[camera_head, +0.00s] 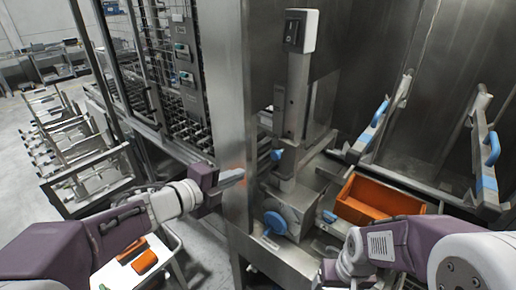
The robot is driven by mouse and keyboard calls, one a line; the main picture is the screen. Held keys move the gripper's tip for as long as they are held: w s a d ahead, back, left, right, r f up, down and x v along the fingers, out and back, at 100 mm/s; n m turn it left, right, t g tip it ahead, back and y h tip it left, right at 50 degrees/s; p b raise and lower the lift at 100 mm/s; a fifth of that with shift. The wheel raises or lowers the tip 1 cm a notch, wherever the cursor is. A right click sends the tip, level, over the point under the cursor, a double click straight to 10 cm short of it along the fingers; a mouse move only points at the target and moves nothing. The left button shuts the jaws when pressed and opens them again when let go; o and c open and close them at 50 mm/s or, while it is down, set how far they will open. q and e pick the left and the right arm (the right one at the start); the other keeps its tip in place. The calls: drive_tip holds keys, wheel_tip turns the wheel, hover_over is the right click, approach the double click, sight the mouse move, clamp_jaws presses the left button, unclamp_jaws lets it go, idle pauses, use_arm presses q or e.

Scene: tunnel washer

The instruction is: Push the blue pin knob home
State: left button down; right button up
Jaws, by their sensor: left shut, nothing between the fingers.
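A small blue knob (277,154) sticks out toward the left from the upright metal post in the middle of the camera_head view. A larger round blue knob (275,223) sits lower, on the front of a grey metal block. I cannot tell for sure which one is the pin knob. My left gripper (236,177) is shut and empty, in front of the steel column, left of and below the small knob and apart from both. My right gripper (326,273) is low at the bottom centre; its fingers are too unclear to judge.
An orange bin (376,198) stands right of the block. Levers with blue grips (491,149) rise at the right. A switch box (301,30) tops the post. A steel column (232,110) stands beside my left gripper. A white cart (150,268) with orange items is lower left.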

use_arm(q)
approach(275, 155)
wheel_tip(275, 155, down, 2)
drive_tip(key=x, duration=0.3)
drive_tip(key=p+x, duration=0.1)
drive_tip(key=x, duration=0.1)
drive_tip(key=shift+w+r, duration=0.15)
drive_tip(key=shift+r, duration=0.15)
drive_tip(key=shift+w+d+p, duration=0.3)
drive_tip(key=shift+w, duration=0.15)
drive_tip(key=shift+w+d+f, duration=0.1)
drive_tip(key=shift+w+d, duration=0.2)
drive_tip(key=shift+w+d+b, duration=0.3)
drive_tip(key=shift+w+d, duration=0.15)
drive_tip(key=shift+w, duration=0.2)
drive_tip(key=shift+s, duration=0.1)
